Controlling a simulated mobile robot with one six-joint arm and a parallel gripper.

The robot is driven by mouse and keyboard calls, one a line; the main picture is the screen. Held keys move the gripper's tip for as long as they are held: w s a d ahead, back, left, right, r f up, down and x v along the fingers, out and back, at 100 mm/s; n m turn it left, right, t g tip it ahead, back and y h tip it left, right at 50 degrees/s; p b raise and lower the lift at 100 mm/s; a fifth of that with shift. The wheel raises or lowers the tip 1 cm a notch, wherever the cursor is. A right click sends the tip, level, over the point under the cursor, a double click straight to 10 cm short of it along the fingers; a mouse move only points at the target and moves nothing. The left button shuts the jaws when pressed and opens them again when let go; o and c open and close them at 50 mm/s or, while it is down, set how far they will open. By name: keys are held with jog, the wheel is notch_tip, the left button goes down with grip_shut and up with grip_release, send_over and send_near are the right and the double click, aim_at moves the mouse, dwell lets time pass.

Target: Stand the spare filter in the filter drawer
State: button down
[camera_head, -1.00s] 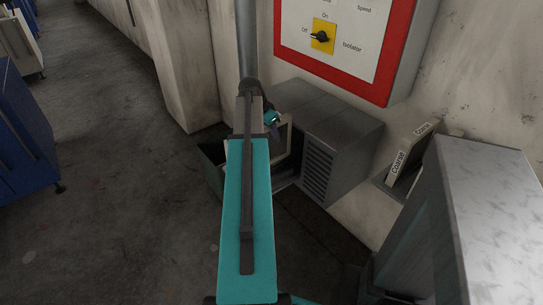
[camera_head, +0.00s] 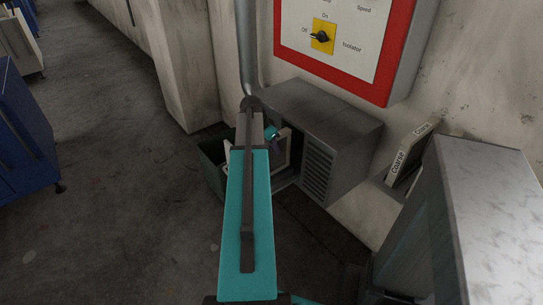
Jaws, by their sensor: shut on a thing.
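A pale-framed filter (camera_head: 284,157), seemingly the spare filter, is upright in my gripper (camera_head: 277,143), partly behind my arm. My gripper is shut on its upper part; the fingertips are small and partly hidden. The filter drawer (camera_head: 211,168) is the dark green open box low at the left of the grey louvred housing (camera_head: 327,135). The filter is over or partly within the drawer; my arm hides its lower edge, so I cannot tell whether it touches the drawer floor.
Another filter marked "Coarse" (camera_head: 407,158) leans in a wall holder at the right. A grey metal cabinet (camera_head: 480,215) stands at the front right. A red-edged isolator panel (camera_head: 343,45) hangs above the housing. The floor at the left is clear up to a blue cabinet (camera_head: 25,135).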

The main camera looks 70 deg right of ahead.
aim_at(273, 155)
jog(key=shift+f, duration=1.8)
jog(key=shift+f+b, duration=0.3)
jog(key=shift+f, duration=0.3)
jog(key=c, duration=1.5)
grip_release()
jog(key=shift+r, duration=0.1)
jog(key=shift+r+p, duration=0.4)
jog(key=shift+r, duration=0.35)
jog(key=v, duration=1.1)
jog(key=shift+w+a+r, duration=0.15)
jog(key=shift+a+r, duration=0.05)
jog(key=shift+a, duration=0.05)
